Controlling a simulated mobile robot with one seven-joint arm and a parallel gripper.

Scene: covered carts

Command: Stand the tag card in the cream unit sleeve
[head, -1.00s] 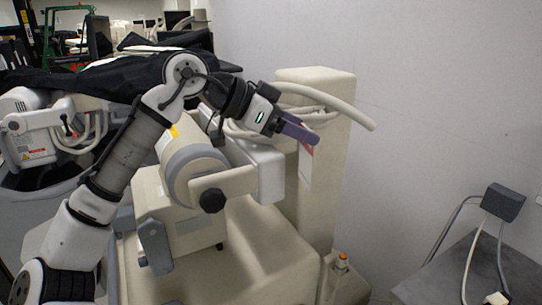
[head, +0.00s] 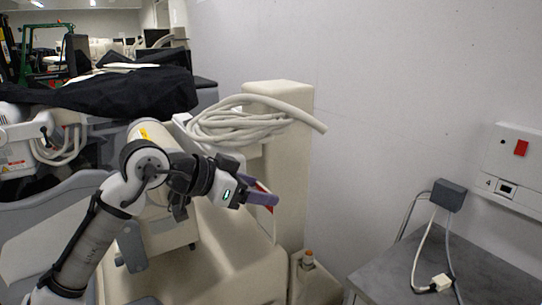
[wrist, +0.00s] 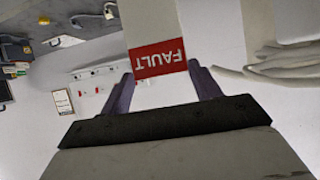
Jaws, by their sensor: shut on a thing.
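The tag card (wrist: 160,62) is white with a red band reading FAULT, upside down in the wrist view. My gripper (wrist: 160,82) is shut on it, a purple finger at each side of the red end. In the head view, my gripper (head: 262,196) is in front of the tall column of the cream unit (head: 289,150). Only a small red and white part of the card (head: 265,186) shows there, beside the fingers. The far end of the card runs out of the wrist view. I cannot make out the sleeve in either view.
A coiled pale hose (head: 235,122) lies by the column's top, above my gripper. A grey table (head: 460,270) with a dark box (head: 449,195) and cables stands at the right. Black cloth (head: 125,92) covers a cart at the left. The plain wall right of the column is clear.

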